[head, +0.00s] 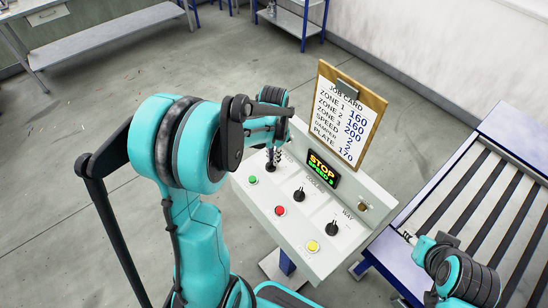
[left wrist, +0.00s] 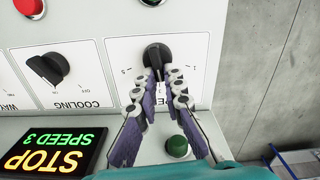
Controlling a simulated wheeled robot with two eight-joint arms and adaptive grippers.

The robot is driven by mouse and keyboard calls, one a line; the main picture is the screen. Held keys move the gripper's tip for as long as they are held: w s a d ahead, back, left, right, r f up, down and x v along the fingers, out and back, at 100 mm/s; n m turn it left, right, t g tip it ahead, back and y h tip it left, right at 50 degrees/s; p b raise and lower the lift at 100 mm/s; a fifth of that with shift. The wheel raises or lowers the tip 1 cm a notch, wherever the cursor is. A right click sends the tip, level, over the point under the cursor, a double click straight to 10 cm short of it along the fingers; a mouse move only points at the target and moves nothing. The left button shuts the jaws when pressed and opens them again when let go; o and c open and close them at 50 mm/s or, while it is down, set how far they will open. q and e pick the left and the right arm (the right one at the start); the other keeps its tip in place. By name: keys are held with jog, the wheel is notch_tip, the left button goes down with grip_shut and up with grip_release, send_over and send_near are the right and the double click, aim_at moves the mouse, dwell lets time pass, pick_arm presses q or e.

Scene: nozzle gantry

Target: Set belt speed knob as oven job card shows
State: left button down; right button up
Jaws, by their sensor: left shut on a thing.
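The oven control panel (head: 260,205) is a white sloping box with knobs and buttons. My left gripper (head: 271,160) is at the panel's far left knob; the left wrist view shows its fingers (left wrist: 162,78) shut on the black belt speed knob (left wrist: 157,54), on a dial with 1 and 5 at its ends. In the head view the gripper mostly hides this knob. The display (head: 322,169) reads STOP and, in the left wrist view (left wrist: 48,152), SPEED 3. The job card (head: 346,120) lists zones, speed, damper and plate; its speed figure looks like 2, but is small.
Beside the gripped knob are the cooling knob (left wrist: 47,67), a third knob (head: 332,229), and green (head: 253,180), red (head: 280,210) and yellow (head: 313,246) buttons. A roller conveyor (head: 480,185) stands at the right. My right arm (head: 462,278) is low over it.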

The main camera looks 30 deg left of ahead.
pick_arm(q)
jog(key=n, duration=0.3)
jog(key=n+b, duration=0.1)
jog(key=shift+a+n, duration=0.3)
jog(key=shift+n, duration=0.3)
jog(key=c, duration=1.6)
grip_release()
jog(key=shift+r, duration=0.1)
notch_tip(320, 180, up, 12)
jog(key=shift+f, duration=0.1)
jog(key=shift+s, duration=0.1)
